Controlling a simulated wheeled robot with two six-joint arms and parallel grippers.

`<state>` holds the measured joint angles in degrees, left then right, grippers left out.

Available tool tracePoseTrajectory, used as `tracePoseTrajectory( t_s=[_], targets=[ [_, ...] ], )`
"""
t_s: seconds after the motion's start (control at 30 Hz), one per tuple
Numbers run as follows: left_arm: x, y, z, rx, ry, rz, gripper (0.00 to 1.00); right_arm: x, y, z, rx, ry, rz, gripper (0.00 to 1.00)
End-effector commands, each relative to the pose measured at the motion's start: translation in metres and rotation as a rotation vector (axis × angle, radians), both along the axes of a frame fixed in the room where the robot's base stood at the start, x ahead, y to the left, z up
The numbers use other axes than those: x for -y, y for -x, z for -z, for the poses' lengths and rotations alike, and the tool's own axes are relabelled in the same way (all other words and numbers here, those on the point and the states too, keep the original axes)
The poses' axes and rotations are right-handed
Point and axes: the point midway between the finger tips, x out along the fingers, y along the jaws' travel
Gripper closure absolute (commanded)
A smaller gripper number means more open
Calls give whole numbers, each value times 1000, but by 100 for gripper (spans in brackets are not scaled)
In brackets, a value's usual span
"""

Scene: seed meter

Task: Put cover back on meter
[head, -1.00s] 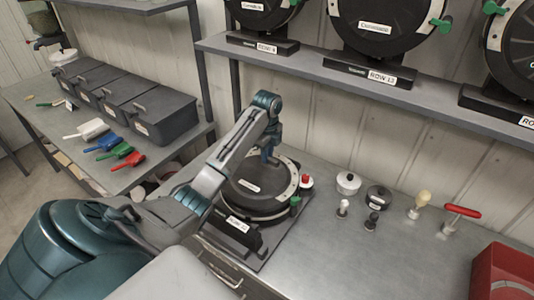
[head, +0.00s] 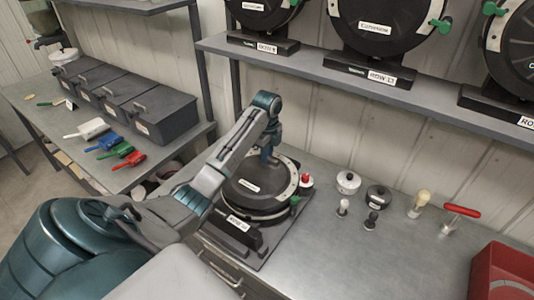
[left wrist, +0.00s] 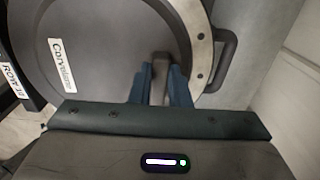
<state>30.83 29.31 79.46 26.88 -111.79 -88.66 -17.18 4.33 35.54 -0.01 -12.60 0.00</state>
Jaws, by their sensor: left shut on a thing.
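The seed meter stands on a base (head: 274,237) on the steel bench, with a ROW label at its front. Its round black cover (head: 240,194) with a pale metal rim lies face up over the meter body. I cannot tell whether it is fully seated. In the left wrist view the cover (left wrist: 95,55) fills the upper left, with a white label on it. My left gripper (head: 267,160) reaches down at the cover's far side. In the wrist view its fingers (left wrist: 160,88) are shut on a grey upright grip on the cover. My right gripper is out of view.
A red-topped knob (head: 306,181) and a green knob (head: 295,201) sit at the meter's right edge. Several small tools, including a red T-handle (head: 462,211), stand farther right. A red bin (head: 503,272) is at bottom right. Other meters sit on the shelf above.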

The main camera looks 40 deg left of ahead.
Motion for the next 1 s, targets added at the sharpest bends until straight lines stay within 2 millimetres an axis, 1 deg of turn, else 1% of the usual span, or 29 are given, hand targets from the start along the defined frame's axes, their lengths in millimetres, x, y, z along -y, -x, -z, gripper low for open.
tracePoseTrajectory(
  t_s=[0.4, 0.63, 1.0],
  targets=[
    [0, 0, 2, 0, 0, 0, 100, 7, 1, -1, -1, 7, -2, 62],
    [0, 0, 7, 1, 0, 0, 100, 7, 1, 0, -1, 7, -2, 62],
    [0, 0, 8, 1, 0, 0, 100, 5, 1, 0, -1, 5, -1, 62]
  ],
)
